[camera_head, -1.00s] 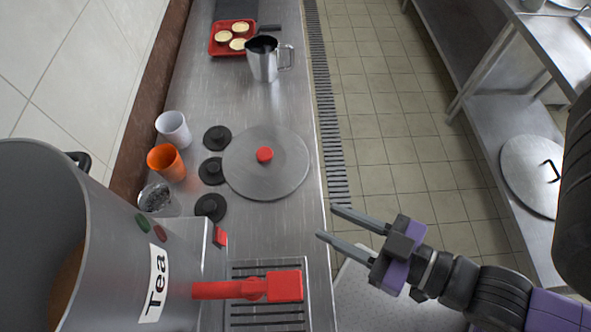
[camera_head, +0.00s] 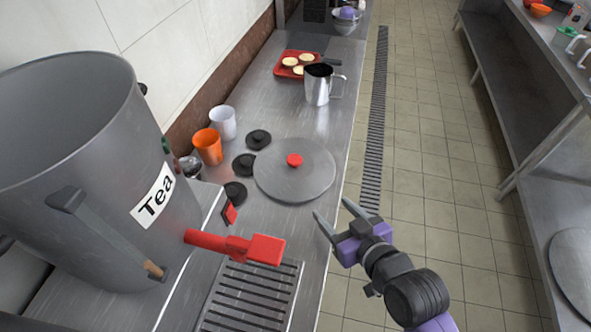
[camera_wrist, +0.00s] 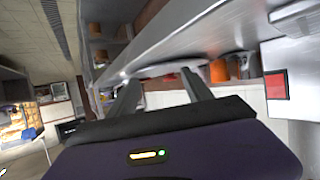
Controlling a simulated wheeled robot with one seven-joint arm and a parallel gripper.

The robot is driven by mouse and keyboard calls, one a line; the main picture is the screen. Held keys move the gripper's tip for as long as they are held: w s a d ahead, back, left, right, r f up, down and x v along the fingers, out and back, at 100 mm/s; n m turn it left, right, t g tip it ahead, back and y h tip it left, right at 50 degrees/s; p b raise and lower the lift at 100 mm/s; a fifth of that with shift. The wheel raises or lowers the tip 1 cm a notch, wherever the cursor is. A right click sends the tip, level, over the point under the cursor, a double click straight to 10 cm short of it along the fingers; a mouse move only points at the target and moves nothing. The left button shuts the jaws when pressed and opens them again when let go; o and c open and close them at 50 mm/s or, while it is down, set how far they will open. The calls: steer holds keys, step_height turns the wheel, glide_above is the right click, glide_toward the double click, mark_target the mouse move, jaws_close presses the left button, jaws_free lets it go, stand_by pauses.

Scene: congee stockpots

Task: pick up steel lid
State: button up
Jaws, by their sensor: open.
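The steel lid (camera_head: 312,183) is a flat round disc with a red knob (camera_head: 294,160) at its centre. It lies on the steel counter (camera_head: 318,120), right of the black discs in the head view. My gripper (camera_head: 330,215) is open and empty, just off the counter's right edge, near and to the right of the lid. In the wrist view my gripper's fingers (camera_wrist: 160,88) point toward the counter edge. A thin grey shape ahead of them there may be the lid, but I cannot tell.
A large Tea pot (camera_head: 90,150) with a red tap (camera_head: 235,246) stands at left. Orange (camera_head: 208,147) and white (camera_head: 223,123) cups and several black discs (camera_head: 244,164) stand left of the lid. A steel pitcher (camera_head: 318,86) and red tray (camera_head: 290,68) are behind. The floor at right is clear.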

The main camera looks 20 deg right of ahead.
steer(key=y, duration=0.1)
glide_toward(296, 161)
steer(key=shift+w+d+f+n+g+b, duration=0.1)
steer(key=shift+w+f+n+g+b, duration=0.3)
steer(key=shift+w, duration=0.3)
steer(key=shift+r+x, duration=0.25)
steer(key=shift+x, duration=1.25)
steer(key=shift+p+x, duration=0.45)
steer(key=shift+x, duration=2.05)
steer(key=shift+r, duration=0.1)
steer(key=shift+c, duration=0.2)
jaws_close()
